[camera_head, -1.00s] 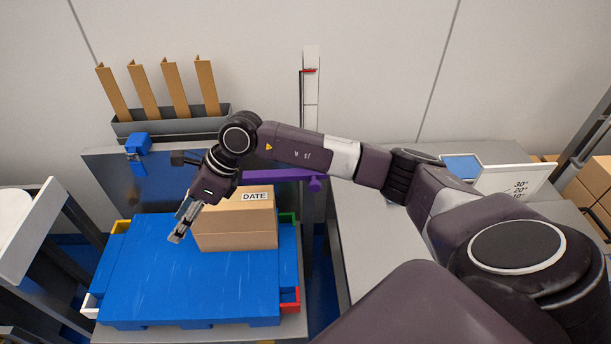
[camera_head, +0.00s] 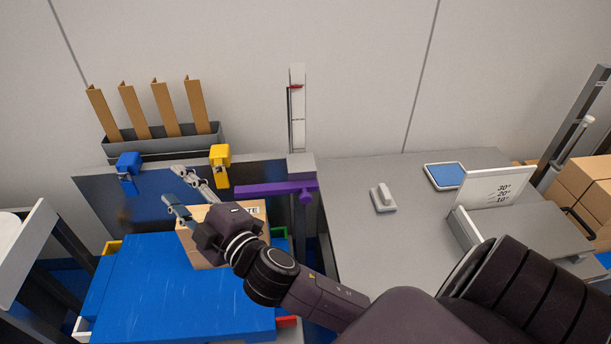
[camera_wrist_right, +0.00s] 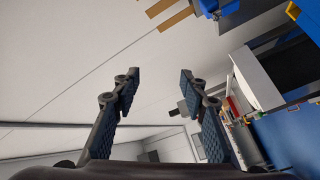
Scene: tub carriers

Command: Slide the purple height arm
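The purple height arm (camera_head: 262,188) reaches left from a grey block beside the upright white post (camera_head: 297,110), with a purple knob (camera_head: 305,196) near its right end. A red marker (camera_head: 296,87) sits high on the post. My right gripper (camera_head: 174,190) is open and empty, left of the purple arm's free end and apart from it, in front of the grey back panel. Its spread fingers also show in the right wrist view (camera_wrist_right: 157,82), with nothing between them. My left gripper is not in view.
A cardboard box (camera_head: 196,252), partly hidden by my right gripper, stands on a blue pallet (camera_head: 170,290). Yellow (camera_head: 220,160) and blue (camera_head: 128,166) clamps sit on the back panel. A grey holder (camera_head: 165,146) carries several brown corner strips. A grey table (camera_head: 350,220) lies right.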

